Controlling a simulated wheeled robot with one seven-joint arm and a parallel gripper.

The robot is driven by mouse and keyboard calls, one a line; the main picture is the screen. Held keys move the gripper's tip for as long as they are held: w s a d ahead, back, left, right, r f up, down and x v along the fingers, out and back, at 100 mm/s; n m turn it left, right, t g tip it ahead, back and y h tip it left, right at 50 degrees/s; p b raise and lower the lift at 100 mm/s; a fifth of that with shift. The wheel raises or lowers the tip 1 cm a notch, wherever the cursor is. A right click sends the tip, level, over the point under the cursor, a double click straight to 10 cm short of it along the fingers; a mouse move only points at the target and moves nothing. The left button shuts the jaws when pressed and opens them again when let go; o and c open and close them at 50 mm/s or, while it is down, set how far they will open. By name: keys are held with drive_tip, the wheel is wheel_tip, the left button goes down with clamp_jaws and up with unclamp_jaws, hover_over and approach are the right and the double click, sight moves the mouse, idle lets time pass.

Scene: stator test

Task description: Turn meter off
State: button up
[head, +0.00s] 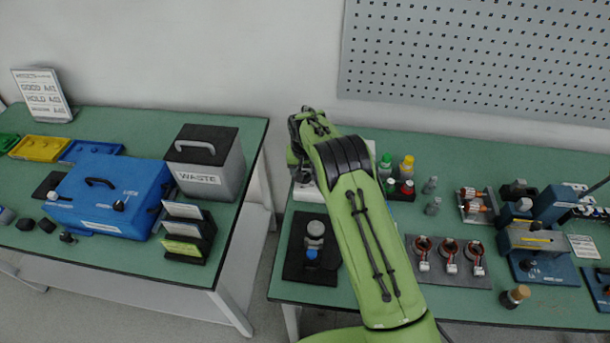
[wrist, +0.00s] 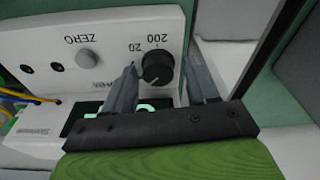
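The meter (wrist: 115,25) is a white box with a dark knob (wrist: 157,68), a grey ZERO button (wrist: 87,59) and the labels 20 and 200 in the wrist view. A light mark on the knob points down and slightly left. My gripper (wrist: 165,65) is open, with one finger on each side of the knob. The left finger is close to the knob's edge and a gap shows at the right finger; I cannot tell whether either touches. In the head view the meter (head: 308,193) is mostly hidden behind my green arm.
Bottles with red, green and yellow caps (head: 406,168) stand right of my arm. A black mat (head: 297,262) lies left of it. Three copper coils (head: 448,250) and blue fixtures (head: 540,265) are farther right. A WASTE bin (head: 215,165) and blue case (head: 105,195) stand on the left table.

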wheel_tip(320, 180, up, 6)
drive_tip(key=p, duration=0.3)
drive_tip(key=shift+r+p, duration=0.15)
drive_tip(key=shift+p, duration=0.25)
drive_tip(key=shift+f, duration=0.2)
